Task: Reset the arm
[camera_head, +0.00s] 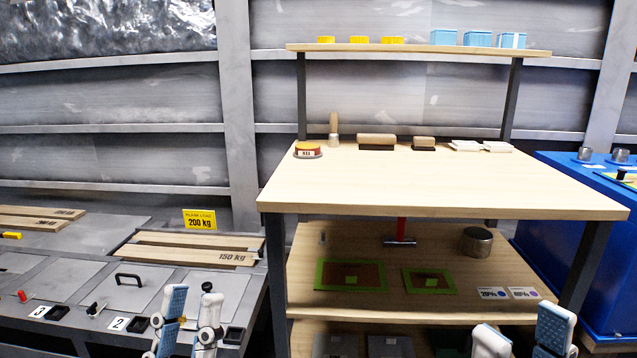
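My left gripper (191,302) shows at the bottom of the head view, left of the workbench and in front of the grey panelled cabinet. Its two blue-and-white fingers point up and stand apart, with nothing seen between them. My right gripper (522,322) shows at the bottom right, in front of the bench's lower shelves. Its fingers also stand apart, with nothing seen between them. Its lower parts are cut off by the frame edge.
The wooden workbench (430,185) holds a red-yellow round item (308,149), a brush (334,130) and wooden blocks at its back. Below it, a shelf holds green-framed mats (350,275) and a metal can (477,241). A blue cabinet (590,240) stands right.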

